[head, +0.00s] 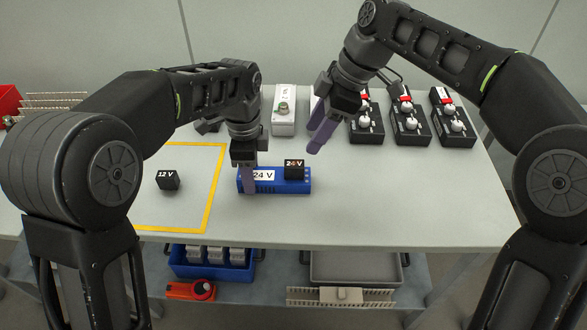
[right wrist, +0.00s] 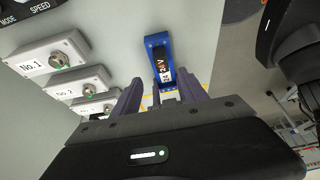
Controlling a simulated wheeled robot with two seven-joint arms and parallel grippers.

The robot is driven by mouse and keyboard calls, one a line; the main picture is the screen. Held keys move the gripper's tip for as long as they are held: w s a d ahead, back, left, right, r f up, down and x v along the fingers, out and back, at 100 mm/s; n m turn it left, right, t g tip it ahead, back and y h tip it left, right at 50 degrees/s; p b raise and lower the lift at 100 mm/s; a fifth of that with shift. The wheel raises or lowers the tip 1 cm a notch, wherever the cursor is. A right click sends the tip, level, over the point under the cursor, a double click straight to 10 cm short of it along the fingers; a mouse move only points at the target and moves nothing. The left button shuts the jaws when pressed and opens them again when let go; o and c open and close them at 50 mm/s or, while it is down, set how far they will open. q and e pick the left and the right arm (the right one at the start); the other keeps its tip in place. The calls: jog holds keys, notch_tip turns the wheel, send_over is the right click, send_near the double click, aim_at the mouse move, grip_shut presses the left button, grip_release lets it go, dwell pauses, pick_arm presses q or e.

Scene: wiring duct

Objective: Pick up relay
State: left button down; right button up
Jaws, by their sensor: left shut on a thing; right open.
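A black relay marked 24 V (head: 294,170) sits on the right part of a blue base with a 24 V label (head: 284,187) on the table. A second black block marked 12 V (head: 167,180) stands inside the yellow tape outline. My left gripper (head: 249,184) is shut on the left part of the blue base and hides some of it. My right gripper (head: 316,148) is open and empty, above and behind the relay. In the right wrist view the relay (right wrist: 161,61) and blue base (right wrist: 154,41) show beyond the spread fingers of the right gripper (right wrist: 162,92).
Black boxes with white knobs (head: 409,124) stand at the back right. Yellow tape (head: 213,190) marks an area at left. The table's front right is clear. A blue bin (head: 210,271) is on the shelf below.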

aim_at(295, 164)
jog(key=x, duration=0.5)
jog(key=shift+a+f, duration=0.15)
jog(key=shift+f, duration=0.2)
jog(key=shift+f, duration=0.1)
jog(key=x, duration=0.5)
jog(key=shift+s+a, duration=0.15)
jog(key=shift+c, duration=0.4)
grip_shut()
